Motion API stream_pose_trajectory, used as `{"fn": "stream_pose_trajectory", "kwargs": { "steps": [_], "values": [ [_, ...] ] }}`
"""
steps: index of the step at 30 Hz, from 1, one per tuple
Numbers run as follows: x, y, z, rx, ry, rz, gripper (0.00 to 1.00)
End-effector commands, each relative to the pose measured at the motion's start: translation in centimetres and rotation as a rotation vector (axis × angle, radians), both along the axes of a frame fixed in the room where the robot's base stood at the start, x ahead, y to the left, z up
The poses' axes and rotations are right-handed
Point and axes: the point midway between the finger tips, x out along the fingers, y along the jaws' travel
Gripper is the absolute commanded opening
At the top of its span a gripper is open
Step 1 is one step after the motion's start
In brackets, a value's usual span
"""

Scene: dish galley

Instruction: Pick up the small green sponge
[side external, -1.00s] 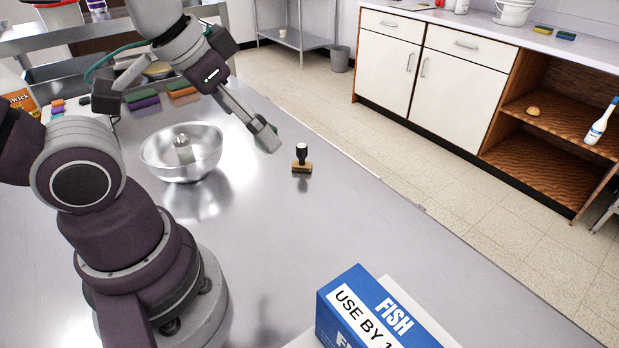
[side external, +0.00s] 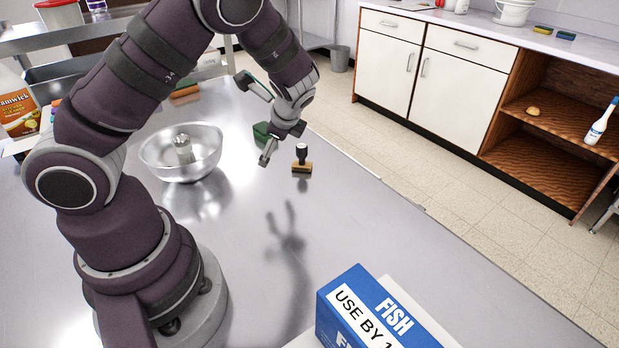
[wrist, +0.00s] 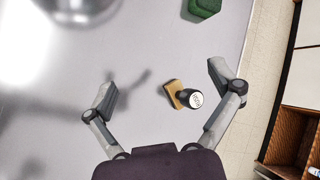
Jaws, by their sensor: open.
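The small green sponge (side external: 262,133) lies on the steel table, partly hidden behind my gripper in the side view. It also shows as a green block (wrist: 204,6) at the top edge of the wrist view, partly cut off. My gripper (side external: 255,119) is open and empty above the table, with its fingers spread wide. In the wrist view, my gripper (wrist: 161,82) has a stamp between its fingers in the picture, apart from both, and the sponge lies beyond the fingertips.
The stamp (side external: 302,160), black-handled on a wooden base, stands close to the sponge. A steel bowl (side external: 155,158) with a metallic item inside is left of it. A blue fish box (side external: 365,315) sits at the front. The table's middle is clear.

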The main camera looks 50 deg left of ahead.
Motion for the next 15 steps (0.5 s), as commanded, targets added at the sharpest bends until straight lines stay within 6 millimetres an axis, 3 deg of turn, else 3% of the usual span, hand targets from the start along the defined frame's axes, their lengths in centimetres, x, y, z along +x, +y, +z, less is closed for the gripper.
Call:
{"fn": "stream_pose_trajectory", "kwargs": {
  "steps": [3, 7, 11, 15],
  "values": [
    [1.2, 3.5, -1.7, 0.281, 0.219, -0.255, 0.9],
    [2.9, 5.4, -2.3, 0.513, 0.414, -0.49, 0.9],
    [3.8, 6.0, -2.4, 0.623, 0.512, -0.606, 0.9],
    [4.4, 8.1, -3.3, 0.64, 0.532, -0.624, 0.9]
  ]
}}
